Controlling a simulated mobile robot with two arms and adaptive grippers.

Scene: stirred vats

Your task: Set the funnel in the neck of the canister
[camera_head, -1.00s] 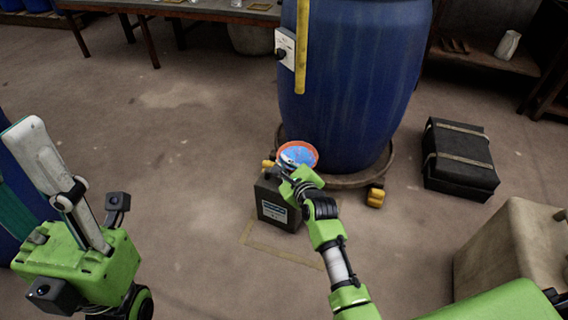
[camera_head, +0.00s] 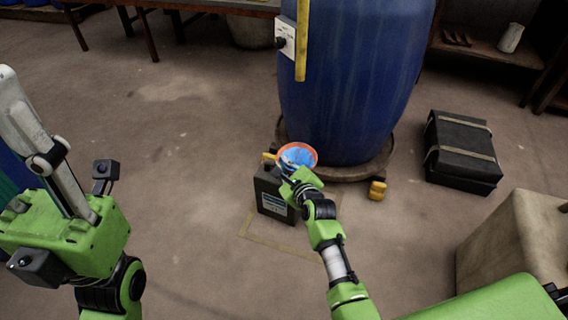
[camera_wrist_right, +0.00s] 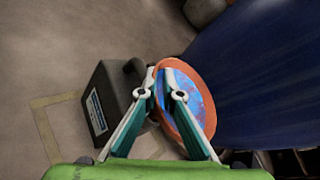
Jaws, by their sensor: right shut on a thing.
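The funnel (camera_head: 308,148) has an orange rim and a blue, reddish-specked inside. My right gripper (camera_wrist_right: 160,76) is shut on it; the funnel's rim (camera_wrist_right: 207,93) shows tilted in the wrist view. The dark canister (camera_head: 268,196) with a pale label stands upright on the floor in front of the vat, and also shows in the wrist view (camera_wrist_right: 108,85). The funnel is over its back right part. My left gripper (camera_head: 22,135) is at the left edge, fingers apart, far from the canister.
A big blue vat (camera_head: 345,90) stands on a wheeled dolly (camera_head: 349,173) right behind the canister. A black strapped case (camera_head: 461,150) lies to the right, with a beige container (camera_head: 500,240) nearer. A yellow outline (camera_head: 270,245) marks the floor. Open floor lies to the left.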

